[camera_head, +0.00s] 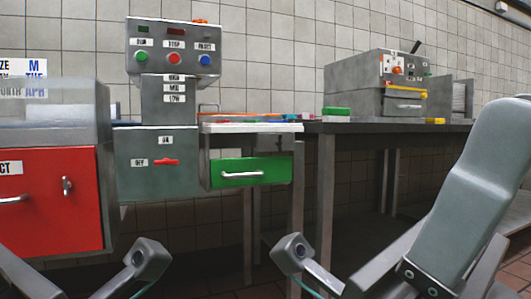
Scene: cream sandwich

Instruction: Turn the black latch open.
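A small upright latch (67,185) is on the front of the red cabinet (45,215) at the left, beside a silver handle. It looks pale with a dark part, and its exact colour and position are hard to tell. A black lever (416,47) also sticks up, tilted, from the grey machine on the far right table. My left gripper (147,258) shows low in the picture, right of the red cabinet and apart from the latch. My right gripper (292,252) is low in the middle, below the green drawer. The opening of both grippers is unclear, and nothing shows held.
A grey control box (175,50) with coloured buttons stands above a red switch (166,162). A green drawer (250,172) with a white handle is shut beside it. A dark table (345,127) carries the grey machine (375,82). Open floor lies under the table.

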